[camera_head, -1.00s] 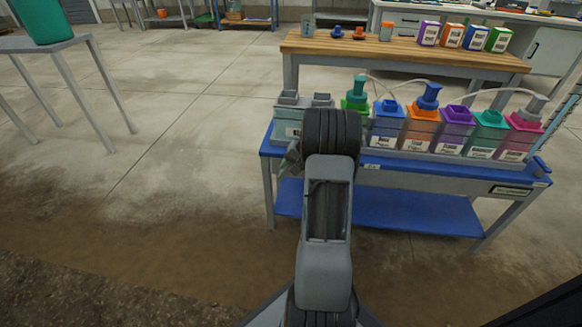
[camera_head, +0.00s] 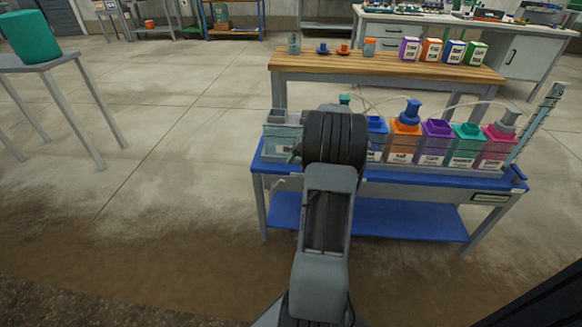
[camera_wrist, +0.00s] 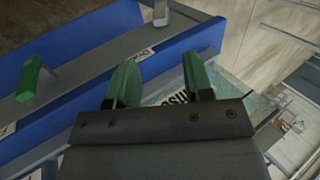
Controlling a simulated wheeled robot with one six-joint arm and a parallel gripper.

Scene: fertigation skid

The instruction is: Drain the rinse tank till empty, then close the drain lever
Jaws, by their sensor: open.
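The rinse tank (camera_head: 280,137) is the clear container at the left end of the blue bench in the head view. In the wrist view its clear wall (camera_wrist: 240,88) is behind my right finger, with a partly hidden white label between the fingers. My gripper (camera_wrist: 160,82) is open, its two green fingers apart with nothing held. A "Drain" label (camera_wrist: 134,57) is on the grey rail beyond the left finger. A green handle (camera_wrist: 35,77) is at the left, and a grey post (camera_wrist: 160,12) at the top. I cannot tell the drain lever's position. The water level is unclear.
Several coloured dosing containers (camera_head: 437,140) stand right of the rinse tank, partly hidden by my arm. A wooden table (camera_head: 390,68) with small labelled boxes is behind the blue bench (camera_head: 410,180). A grey stand (camera_head: 75,62) with a green canister is at left. Floor between is clear.

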